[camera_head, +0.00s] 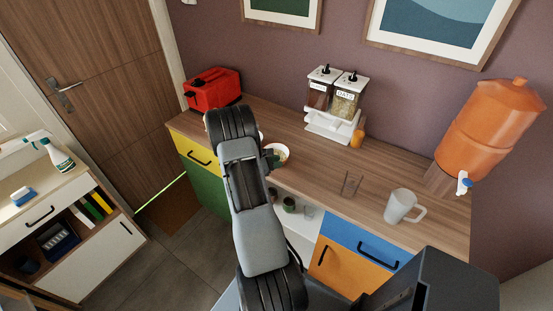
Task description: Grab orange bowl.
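A small pale bowl (281,153) with an orange-brown tint inside sits on the wooden counter, just right of my arm. Its left side is partly covered by a dark piece beside my arm, which may be part of my gripper; I cannot tell. I see no plainly orange bowl. My arm rises through the middle of the view, and its grey link hides part of the counter. The gripper's fingers do not show clearly, so I cannot tell whether they are open or touching the bowl.
A red toaster (212,89) stands left on the counter. A cereal dispenser (334,103), a small orange cup (357,138), a clear glass (351,184), a frosted mug (401,206) and an orange drink dispenser (490,130) stand to the right. Bare counter lies between them.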

